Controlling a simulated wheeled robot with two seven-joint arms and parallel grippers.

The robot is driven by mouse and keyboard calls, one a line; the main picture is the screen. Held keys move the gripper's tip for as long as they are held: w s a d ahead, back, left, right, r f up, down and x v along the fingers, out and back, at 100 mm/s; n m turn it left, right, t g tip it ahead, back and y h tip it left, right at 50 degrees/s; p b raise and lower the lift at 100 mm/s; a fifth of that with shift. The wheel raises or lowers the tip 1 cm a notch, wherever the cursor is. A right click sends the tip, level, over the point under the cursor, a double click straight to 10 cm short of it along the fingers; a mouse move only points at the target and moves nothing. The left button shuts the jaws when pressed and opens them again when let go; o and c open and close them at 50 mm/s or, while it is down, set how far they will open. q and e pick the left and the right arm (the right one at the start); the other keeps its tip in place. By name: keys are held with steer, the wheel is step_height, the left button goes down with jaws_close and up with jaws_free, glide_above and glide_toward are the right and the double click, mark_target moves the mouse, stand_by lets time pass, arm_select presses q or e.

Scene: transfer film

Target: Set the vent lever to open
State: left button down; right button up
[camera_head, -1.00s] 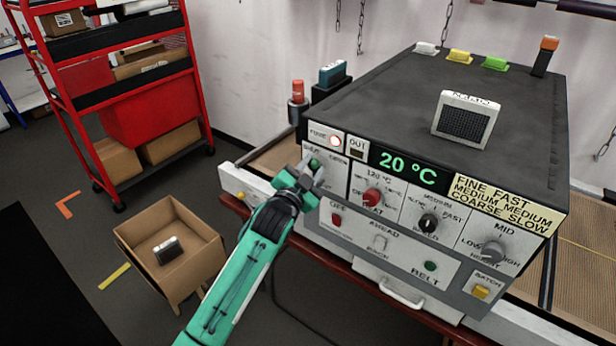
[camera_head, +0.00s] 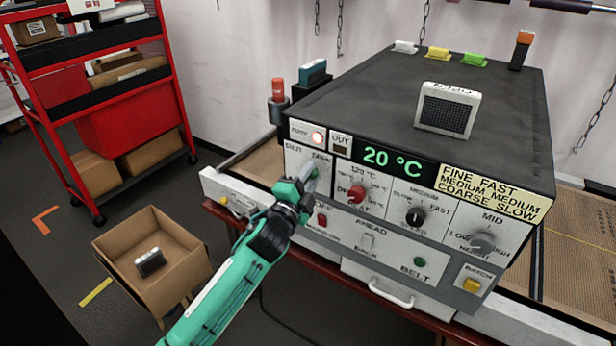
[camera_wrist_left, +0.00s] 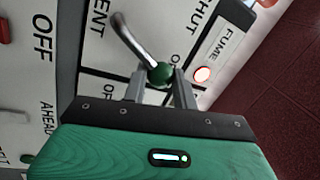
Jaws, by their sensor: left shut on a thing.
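The vent lever (camera_wrist_left: 135,42) is a bent metal rod with a green ball knob on the front panel of the machine. In the left wrist view its knob (camera_wrist_left: 160,73) sits between the fingers of my left gripper (camera_wrist_left: 159,90), which is shut on it. The rod leans from its pivot toward the partly hidden OPEN lettering, away from SHUT (camera_wrist_left: 203,15). My right gripper is not in view.
Beside the lever are the lit FUME lamp (camera_head: 317,137), a red heat knob (camera_head: 357,194) and a red OFF button (camera_head: 321,219). The machine (camera_head: 380,90) carries small items on top. An open cardboard box (camera_head: 185,250) stands at lower left, near a red shelf rack (camera_head: 170,75).

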arm_select(q)
steer(key=shift+a, duration=0.1)
stand_by(0.4)
steer(key=c, duration=1.3)
jaws_free()
steer(key=shift+w, duration=0.1)
steer(key=shift+o, duration=1)
steer(key=shift+a, duration=0.1)
steer(key=shift+s+a+f+b, duration=0.15)
steer(key=shift+s+f+b, duration=0.15)
steer(key=shift+s, duration=0.25)
steer(key=b+v, duration=0.3)
steer(key=v, duration=0.9)
steer(key=shift+s+a, duration=0.2)
steer(key=shift+a, duration=0.1)
steer(key=shift+r, duration=0.1)
